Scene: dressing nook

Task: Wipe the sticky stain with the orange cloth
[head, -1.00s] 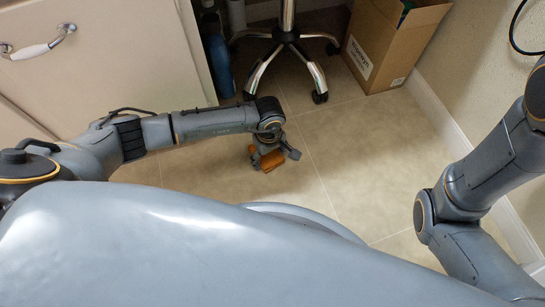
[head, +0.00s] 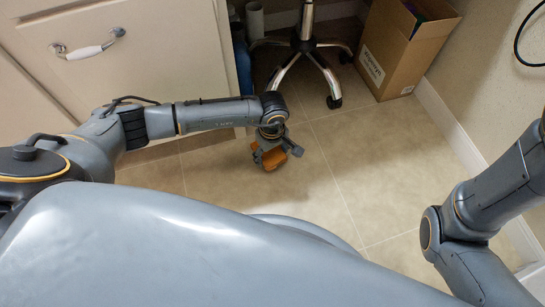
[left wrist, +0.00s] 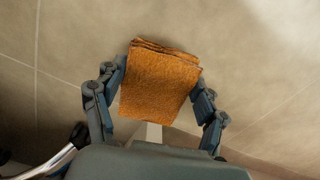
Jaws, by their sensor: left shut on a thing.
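The orange cloth (head: 274,158) is a folded pad held low over the beige tiled floor in the head view. My left gripper (head: 271,151) is shut on it. In the left wrist view the cloth (left wrist: 158,85) sits between the two grey fingers, with its layered edge outward. I cannot tell whether the cloth touches the floor. I cannot make out the sticky stain in either view. My right arm shows at the right of the head view, but its gripper is out of sight.
A white cabinet (head: 150,62) with a handle stands at the left. A wheeled chrome chair base (head: 304,45) and an open cardboard box (head: 400,50) stand at the back. A wall with a white baseboard (head: 449,122) bounds the right. The floor (head: 370,170) between is clear.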

